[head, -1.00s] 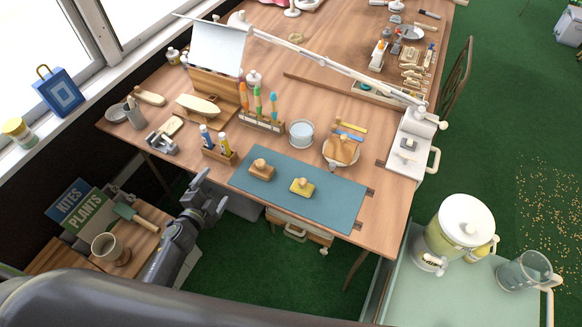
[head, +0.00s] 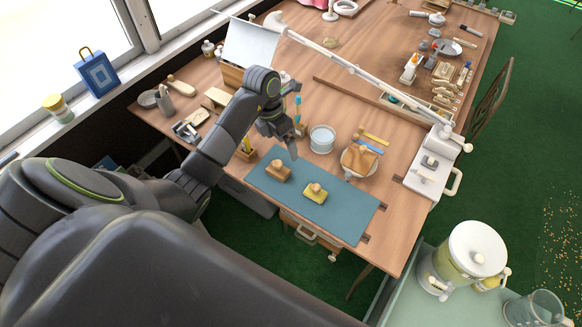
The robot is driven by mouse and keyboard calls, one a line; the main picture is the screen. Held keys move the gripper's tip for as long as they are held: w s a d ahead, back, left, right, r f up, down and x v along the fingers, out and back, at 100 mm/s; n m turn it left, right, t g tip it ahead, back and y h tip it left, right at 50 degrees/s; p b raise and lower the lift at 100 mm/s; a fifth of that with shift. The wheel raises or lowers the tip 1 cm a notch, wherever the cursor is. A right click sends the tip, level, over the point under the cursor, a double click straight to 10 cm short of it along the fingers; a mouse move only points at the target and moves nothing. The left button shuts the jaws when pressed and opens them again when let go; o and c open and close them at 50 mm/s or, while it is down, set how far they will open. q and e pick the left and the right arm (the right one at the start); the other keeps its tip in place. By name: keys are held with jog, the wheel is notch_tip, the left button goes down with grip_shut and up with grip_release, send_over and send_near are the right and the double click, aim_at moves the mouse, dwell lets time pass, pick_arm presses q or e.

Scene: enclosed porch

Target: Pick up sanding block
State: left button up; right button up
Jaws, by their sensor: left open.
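Two small knobbed blocks lie on the blue-green mat (head: 341,223) at the table's front edge. One is a brown wooden block (head: 278,171); the other is yellow with a pale knob (head: 316,192), to its right. I cannot tell for certain which is the sanding block. My left gripper (head: 280,145) is open and empty, above the mat's back edge, just behind the brown block in the picture. My left arm hides part of the tabletop behind it. My right gripper is not in view.
A glass jar (head: 322,139) and a round bowl with wooden pieces (head: 360,159) stand behind the mat. A long white lamp arm (head: 350,71) spans the table. A white tray device (head: 431,165) sits at the right edge.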

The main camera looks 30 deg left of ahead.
pick_arm(q)
notch_tip(320, 180, up, 2)
jog(key=a+y, duration=0.2)
jog(key=b, duration=1.2)
send_near(277, 164)
jog(key=shift+g, duration=0.3)
notch_tip(277, 164, down, 7)
jog(key=shift+a, duration=0.2)
jog(key=shift+f+b, duration=0.65)
jog(key=shift+b, duration=0.1)
jog(key=shift+w+f, duration=0.1)
jog(key=shift+f, duration=0.2)
jog(key=shift+w+f+p, duration=0.1)
jog(key=shift+f+p, duration=0.3)
jog(key=shift+f, duration=1.15)
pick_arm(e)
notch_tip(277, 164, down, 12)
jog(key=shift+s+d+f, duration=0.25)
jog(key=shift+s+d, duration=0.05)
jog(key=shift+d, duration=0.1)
pick_arm(q)
jog(key=shift+c, duration=0.2)
jog(key=c, duration=1)
